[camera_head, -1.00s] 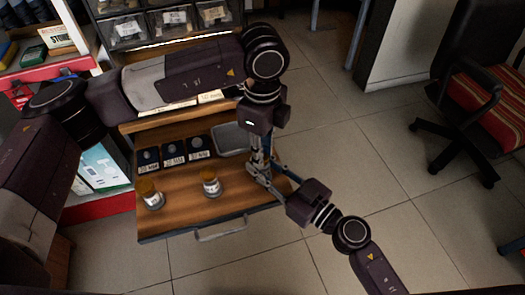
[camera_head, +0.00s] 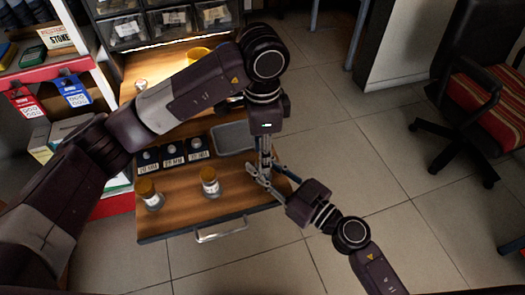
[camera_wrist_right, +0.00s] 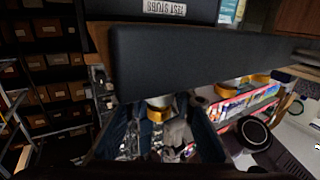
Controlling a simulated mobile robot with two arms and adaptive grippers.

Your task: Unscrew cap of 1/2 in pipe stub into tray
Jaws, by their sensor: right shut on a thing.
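My right gripper (camera_head: 262,178) is at the right side of the wooden drawer, under my left gripper. It is shut on what looks like a pipe stub with a gold-yellow band (camera_wrist_right: 158,108), seen between the fingers in the right wrist view. My left gripper (camera_head: 266,158) points down just above it; its fingers are too small and overlapped to read. Whether it touches the cap is unclear. The grey tray (camera_head: 235,137) lies at the drawer's back right, its visible part empty.
The drawer has a metal handle (camera_head: 220,236) in front. Several labelled black holders (camera_head: 172,156) stand in its back left. A yellow mug (camera_head: 198,54) is on the counter behind my left arm. A shelf (camera_head: 55,70) is at left.

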